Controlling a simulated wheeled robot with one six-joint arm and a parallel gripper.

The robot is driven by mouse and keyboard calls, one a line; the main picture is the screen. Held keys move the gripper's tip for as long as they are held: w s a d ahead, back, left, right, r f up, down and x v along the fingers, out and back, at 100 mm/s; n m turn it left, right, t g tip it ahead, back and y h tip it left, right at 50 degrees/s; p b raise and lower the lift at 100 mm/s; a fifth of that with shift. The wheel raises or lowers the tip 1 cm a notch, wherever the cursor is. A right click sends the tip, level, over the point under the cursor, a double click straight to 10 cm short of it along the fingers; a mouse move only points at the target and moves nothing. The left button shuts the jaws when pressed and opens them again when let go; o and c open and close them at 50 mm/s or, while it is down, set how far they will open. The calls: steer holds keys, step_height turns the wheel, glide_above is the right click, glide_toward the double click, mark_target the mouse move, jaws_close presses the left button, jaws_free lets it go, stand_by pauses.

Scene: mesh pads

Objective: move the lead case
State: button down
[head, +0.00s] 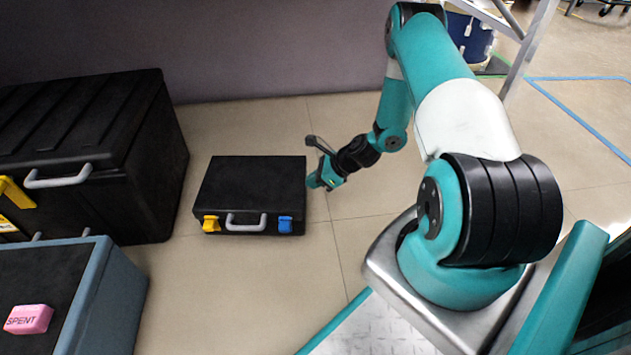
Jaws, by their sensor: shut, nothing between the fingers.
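A low black case (252,182), which looks like the lead case, lies on the floor in the head view. It has a grey handle (246,221) at its front, a yellow latch (211,223) left of the handle and a blue latch (285,224) right of it. Its lid is down. My gripper (314,180) is beside the case's right edge, shut and empty. The fingertips are small here, and I cannot tell whether they touch the case.
A large black chest (140,130) with a grey handle stands left of the case. A blue-grey box (105,300) stands at lower left, with a pink block marked SPENT (28,319) on its dark top. A wall is behind. Bare floor (240,290) lies in front of the case.

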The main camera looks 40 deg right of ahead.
steer(key=shift+w+a+r+p, duration=0.1)
steer(key=shift+w+a+p, duration=0.65)
steer(key=shift+w+a, duration=0.25)
steer(key=shift+d, duration=0.1)
steer(key=shift+s+d, duration=0.2)
steer(key=s+d+f+p+v, duration=0.1)
steer(key=p+v, duration=0.6)
steer(key=v, duration=0.5)
steer(key=shift+s+f, duration=0.3)
steer(key=shift+s+d, duration=0.1)
